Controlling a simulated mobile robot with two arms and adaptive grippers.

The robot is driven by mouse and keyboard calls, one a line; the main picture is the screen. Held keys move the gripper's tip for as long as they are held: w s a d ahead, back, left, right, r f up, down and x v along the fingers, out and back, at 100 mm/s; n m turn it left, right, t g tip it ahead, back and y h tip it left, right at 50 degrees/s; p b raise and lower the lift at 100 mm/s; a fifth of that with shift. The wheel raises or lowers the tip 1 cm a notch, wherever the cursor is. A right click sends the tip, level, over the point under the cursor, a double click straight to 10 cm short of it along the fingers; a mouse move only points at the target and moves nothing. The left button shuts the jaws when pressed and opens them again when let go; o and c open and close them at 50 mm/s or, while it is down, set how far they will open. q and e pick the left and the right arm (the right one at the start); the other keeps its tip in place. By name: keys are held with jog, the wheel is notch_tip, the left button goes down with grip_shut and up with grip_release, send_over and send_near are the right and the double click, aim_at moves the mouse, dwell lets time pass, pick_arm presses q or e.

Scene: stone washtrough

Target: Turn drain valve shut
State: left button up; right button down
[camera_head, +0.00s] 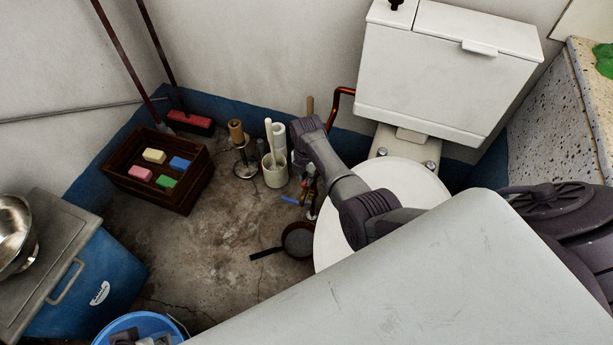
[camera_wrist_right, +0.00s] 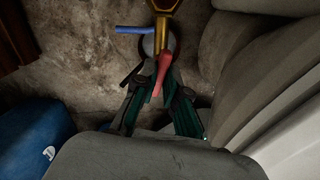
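Pipework with a brass body (camera_wrist_right: 166,8) stands above the floor at the top of the right wrist view. A blue lever (camera_wrist_right: 134,30) points left from it. A red lever (camera_wrist_right: 161,74) points down the picture towards my right gripper (camera_wrist_right: 157,88). The gripper's two dark fingers with green pads are apart, one on each side of the red lever; contact cannot be made out. In the head view my right gripper (camera_head: 309,186) is low beside the toilet and mostly hidden by its own arm. The blue lever (camera_head: 289,200) shows beside it. My left gripper is not in view.
The toilet (camera_head: 445,75) stands right of the gripper. A pan (camera_head: 298,240) lies on the floor nearby. A white holder (camera_head: 273,172), a wooden crate (camera_head: 140,190), a blue cooler (camera_head: 85,285) and a blue bucket (camera_head: 178,328) stand to the left.

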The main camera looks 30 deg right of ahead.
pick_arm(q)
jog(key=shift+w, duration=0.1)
pick_arm(e)
jog(key=m+p, duration=0.2)
jog(key=m, duration=0.1)
jog(key=shift+r, duration=0.1)
jog(key=m+p, duration=0.2)
jog(key=m, duration=0.6)
jog(key=shift+m+p, duration=0.3)
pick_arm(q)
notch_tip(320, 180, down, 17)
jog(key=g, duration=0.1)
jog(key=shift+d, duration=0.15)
pick_arm(e)
jog(key=shift+m, duration=1.6)
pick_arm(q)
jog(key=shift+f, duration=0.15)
